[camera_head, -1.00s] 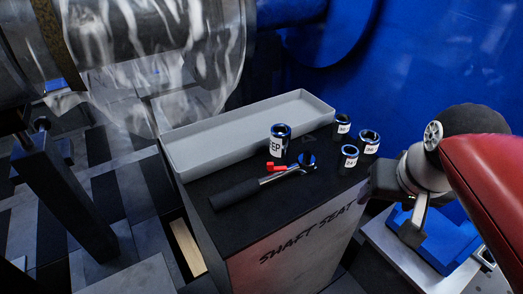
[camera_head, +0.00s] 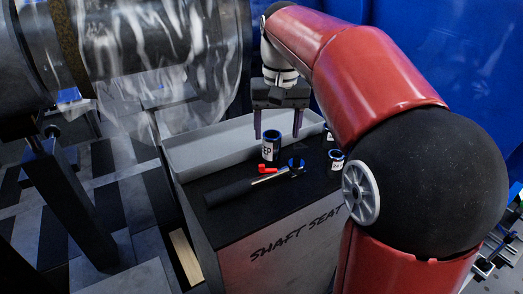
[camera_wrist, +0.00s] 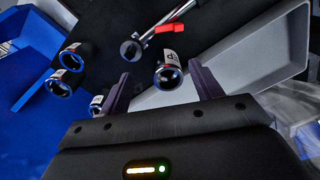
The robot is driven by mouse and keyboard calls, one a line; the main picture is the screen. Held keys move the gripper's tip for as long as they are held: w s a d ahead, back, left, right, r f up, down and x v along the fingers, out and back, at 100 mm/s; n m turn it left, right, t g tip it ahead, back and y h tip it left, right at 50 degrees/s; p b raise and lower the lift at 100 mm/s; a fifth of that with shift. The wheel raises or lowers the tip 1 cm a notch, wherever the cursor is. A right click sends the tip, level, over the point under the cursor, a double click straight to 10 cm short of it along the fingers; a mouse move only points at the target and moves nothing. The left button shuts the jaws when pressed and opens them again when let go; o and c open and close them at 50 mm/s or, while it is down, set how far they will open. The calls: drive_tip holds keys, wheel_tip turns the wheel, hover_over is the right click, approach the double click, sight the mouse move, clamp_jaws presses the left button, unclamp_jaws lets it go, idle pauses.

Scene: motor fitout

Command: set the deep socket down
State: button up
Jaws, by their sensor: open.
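The deep socket (camera_head: 271,148), with a blue-rimmed top and a white label partly reading "EP", stands upright on the black bench top in front of the grey tray. My gripper (camera_head: 277,133) hangs fingers down, open, above and around the socket's upper end in the head view. The wrist view shows the deep socket (camera_wrist: 168,75) between the two spread fingers of my gripper (camera_wrist: 163,82). I cannot tell whether either finger touches it.
A ratchet (camera_head: 235,191) with a red piece lies just in front of the socket. The long grey tray (camera_head: 190,155) is behind it. Shorter sockets (camera_head: 336,159) stand to the right; several show in the wrist view (camera_wrist: 72,56). A large clear-wrapped cylinder (camera_head: 150,50) is at upper left.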

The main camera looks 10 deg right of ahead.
sight(271, 149)
drive_tip(key=shift+w+a, duration=0.25)
drive_tip(key=shift+w, duration=0.55)
drive_tip(key=shift+w+a+f, duration=0.1)
drive_tip(key=shift+f, duration=0.1)
drive_tip(key=f, duration=0.5)
drive_tip(key=f+b, duration=0.1)
drive_tip(key=f, duration=0.1)
drive_tip(key=shift+w+f, duration=0.25)
drive_tip(key=shift+f, duration=0.05)
drive_tip(key=shift+c, duration=0.5)
drive_tip(key=shift+r, duration=0.1)
drive_tip(key=c, duration=1.3)
